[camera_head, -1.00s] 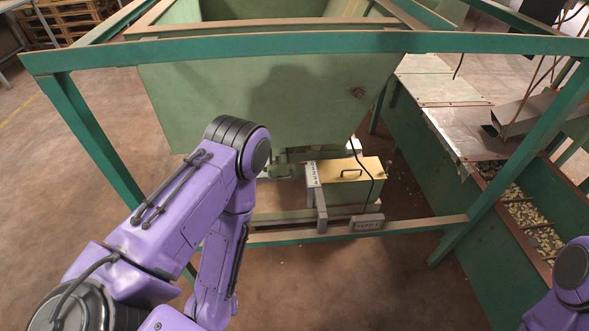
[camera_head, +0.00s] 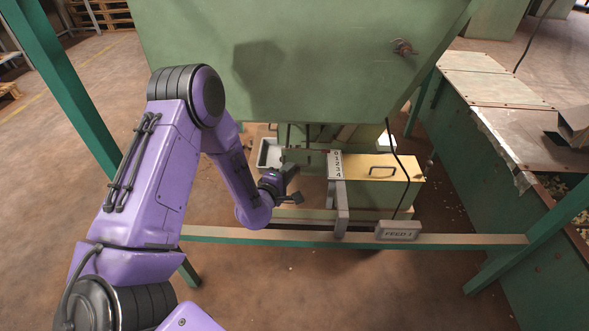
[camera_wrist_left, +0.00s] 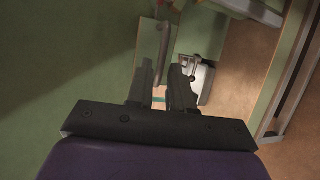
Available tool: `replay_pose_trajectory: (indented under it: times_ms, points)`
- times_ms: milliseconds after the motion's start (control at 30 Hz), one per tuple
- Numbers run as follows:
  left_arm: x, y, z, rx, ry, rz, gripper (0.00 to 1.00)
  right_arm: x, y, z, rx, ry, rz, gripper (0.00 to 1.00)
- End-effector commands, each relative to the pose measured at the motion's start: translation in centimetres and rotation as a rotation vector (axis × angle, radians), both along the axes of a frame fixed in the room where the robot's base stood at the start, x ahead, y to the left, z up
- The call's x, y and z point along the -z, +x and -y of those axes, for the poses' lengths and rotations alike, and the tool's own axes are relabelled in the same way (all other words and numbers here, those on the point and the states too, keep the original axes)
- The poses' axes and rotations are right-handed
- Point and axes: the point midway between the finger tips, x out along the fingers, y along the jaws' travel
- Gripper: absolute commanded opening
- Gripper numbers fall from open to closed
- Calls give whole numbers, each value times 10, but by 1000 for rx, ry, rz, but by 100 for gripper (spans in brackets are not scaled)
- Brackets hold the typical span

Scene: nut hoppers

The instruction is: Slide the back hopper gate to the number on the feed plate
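A numbered white scale (camera_head: 337,163), reading about 0 to 4 from top to bottom, stands beside a yellow-topped box (camera_head: 375,168) with a dark handle, under the large green hopper (camera_head: 270,70). The small grey feed plate (camera_head: 397,231) on the front rail appears to read "FEED 1". My left gripper (camera_head: 291,180) is left of the scale, apart from it. In the left wrist view its two dark fingers (camera_wrist_left: 162,85) are apart with nothing between them. A pale green plate (camera_wrist_left: 150,45) and a metal rod lie beyond them. I cannot tell which part is the back gate. My right gripper is out of view.
A green front rail (camera_head: 460,239) crosses below the hopper, with a post (camera_head: 72,95) at left. A dark cable hangs in front of the yellow box. A white tray (camera_head: 268,154) sits behind my left gripper. A green trough stands at right.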

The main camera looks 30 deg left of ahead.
Motion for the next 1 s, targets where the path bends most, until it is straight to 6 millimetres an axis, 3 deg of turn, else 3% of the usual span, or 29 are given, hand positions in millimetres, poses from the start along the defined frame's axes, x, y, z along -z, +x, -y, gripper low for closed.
replay_pose_trajectory:
  times_ms: [100, 300, 567, 633, 667, 1000]
  points:
    - [7, 24, -4, -1, 2, 1, 21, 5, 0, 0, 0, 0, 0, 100]
    - [11, 46, -7, 1, 3, -2, 21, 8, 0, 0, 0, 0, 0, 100]
    - [11, 48, -7, 1, 2, -4, 21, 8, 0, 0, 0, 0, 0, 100]
    - [11, 48, -7, 0, 2, -4, 2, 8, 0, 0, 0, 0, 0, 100]
    - [11, 48, -7, 0, 2, -4, 0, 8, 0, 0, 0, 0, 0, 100]
    - [11, 39, 3, 1, 1, -8, 0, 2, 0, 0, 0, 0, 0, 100]
